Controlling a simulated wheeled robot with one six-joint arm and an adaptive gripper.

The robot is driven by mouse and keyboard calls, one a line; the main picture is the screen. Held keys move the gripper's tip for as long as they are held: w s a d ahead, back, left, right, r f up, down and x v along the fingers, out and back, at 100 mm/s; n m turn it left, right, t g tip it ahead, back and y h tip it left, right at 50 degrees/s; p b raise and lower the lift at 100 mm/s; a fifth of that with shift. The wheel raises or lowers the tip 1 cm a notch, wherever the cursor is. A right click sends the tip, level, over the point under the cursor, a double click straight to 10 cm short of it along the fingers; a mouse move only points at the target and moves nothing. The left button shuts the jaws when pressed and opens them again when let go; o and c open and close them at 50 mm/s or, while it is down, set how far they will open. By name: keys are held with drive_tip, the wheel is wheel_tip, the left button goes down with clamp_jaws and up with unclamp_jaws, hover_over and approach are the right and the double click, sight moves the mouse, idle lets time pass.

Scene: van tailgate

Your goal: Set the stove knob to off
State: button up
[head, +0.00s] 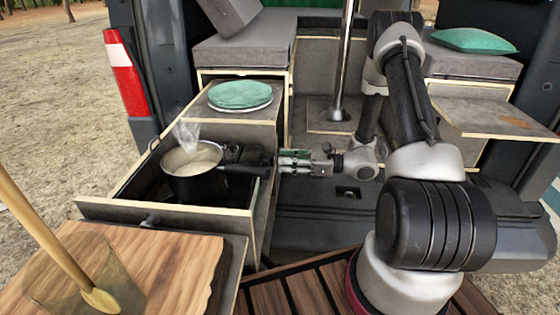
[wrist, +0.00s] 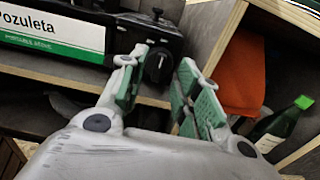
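The stove knob (wrist: 158,66) is a dark round dial on the front of the portable stove (wrist: 52,32), in the upper middle of the wrist view. A pale mark shows on it, but its setting is too small to read. My gripper (wrist: 164,62) is open, with its green-padded fingers to the left and right of the knob. I cannot tell whether either finger touches it. In the head view my gripper (head: 292,162) points left at the stove (head: 240,153). The knob cannot be made out there.
A black pot (head: 196,183) with pale steaming contents stands on the stove in the pull-out drawer (head: 170,212). Its handle points right, close to my gripper. An orange cloth (wrist: 243,72) and green bottle (wrist: 285,125) are in a compartment at right. A metal post (head: 343,60) stands behind.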

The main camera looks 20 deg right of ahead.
drive_tip(key=v, duration=0.9)
drive_tip(key=shift+d, duration=0.15)
drive_tip(key=shift+f, duration=0.1)
drive_tip(key=s+f+n+g, duration=0.2)
drive_tip(key=s+f+g, duration=0.15)
drive_tip(key=s, duration=0.25)
drive_tip(key=s+d+r+n+g+h, duration=0.3)
drive_tip(key=s+r+n+g+h, duration=0.4)
drive_tip(key=s+n, duration=0.3)
drive_tip(key=s+r+n+t+h, duration=0.3)
drive_tip(key=r+n+t+h, duration=0.1)
drive_tip(key=r, duration=0.7)
drive_tip(key=s+r+n+t+h, duration=0.3)
drive_tip(key=r+n+t+h, duration=0.1)
drive_tip(key=r, duration=0.8)
drive_tip(key=n+h, duration=0.1)
drive_tip(key=n, duration=0.1)
drive_tip(key=shift+d+r+n+h, duration=0.2)
drive_tip(key=shift+d+n+h, duration=0.05)
drive_tip(key=shift+n+h, duration=0.05)
drive_tip(key=shift+s, duration=0.1)
